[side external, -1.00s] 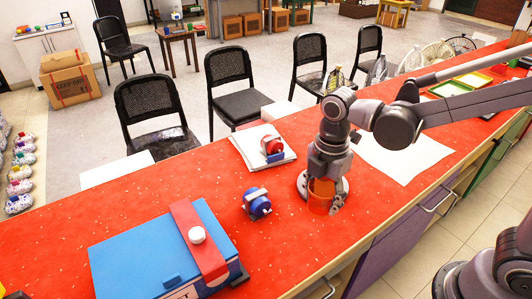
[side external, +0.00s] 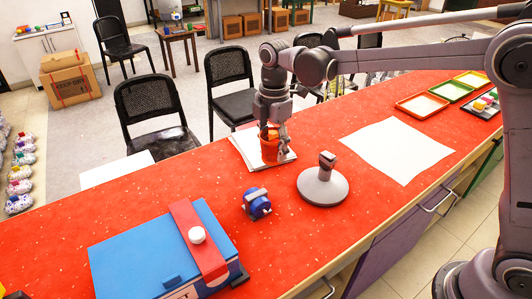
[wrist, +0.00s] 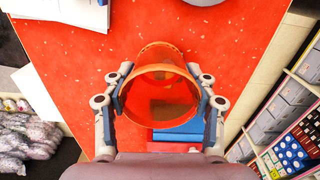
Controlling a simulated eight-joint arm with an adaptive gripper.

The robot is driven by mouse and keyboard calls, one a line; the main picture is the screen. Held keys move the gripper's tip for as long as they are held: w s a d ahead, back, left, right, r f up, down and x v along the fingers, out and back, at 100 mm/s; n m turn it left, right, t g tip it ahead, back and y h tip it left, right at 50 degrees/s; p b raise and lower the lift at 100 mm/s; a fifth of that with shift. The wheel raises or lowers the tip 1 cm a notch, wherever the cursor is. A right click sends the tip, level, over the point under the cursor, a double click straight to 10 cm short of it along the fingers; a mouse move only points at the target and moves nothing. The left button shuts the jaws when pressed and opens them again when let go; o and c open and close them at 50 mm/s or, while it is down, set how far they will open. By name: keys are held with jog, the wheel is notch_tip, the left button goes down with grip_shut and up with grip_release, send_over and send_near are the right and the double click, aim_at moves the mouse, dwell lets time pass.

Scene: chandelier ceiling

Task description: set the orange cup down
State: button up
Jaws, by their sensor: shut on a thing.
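The orange cup (side external: 269,151) is held upright in my gripper (side external: 273,143) in the side view, in front of a white stack of paper (side external: 243,142). I cannot tell whether the cup touches anything below it. In the wrist view the cup (wrist: 160,95) shows its open mouth, with a finger of my gripper (wrist: 160,103) pressed to each side. The cup and fingers mostly hide the red object seen earlier on the stack.
A grey round stand (side external: 322,188) with a short post is right of the cup. A blue round object (side external: 257,204) is in front. A blue box (side external: 150,246) with a red strap is front left. A white sheet (side external: 397,149) and coloured trays (side external: 452,91) lie to the right.

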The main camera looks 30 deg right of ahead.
jog(key=w+a+f, duration=0.2)
jog(key=w+a, duration=0.2)
jog(key=w, duration=0.4)
jog(key=shift+m, duration=0.3)
jog(key=a+f, duration=0.2)
jog(key=a, duration=0.1)
jog(key=w+a+f, duration=0.1)
jog(key=a+f, duration=0.1)
jog(key=a, duration=0.2)
jog(key=a+f, duration=0.2)
jog(key=a, duration=0.1)
jog(key=shift+w+a+f, duration=0.3)
jog(key=shift+f, duration=2.1)
jog(key=shift+f, duration=0.1)
jog(key=o, duration=1.1)
jog(key=shift+o, duration=0.2)
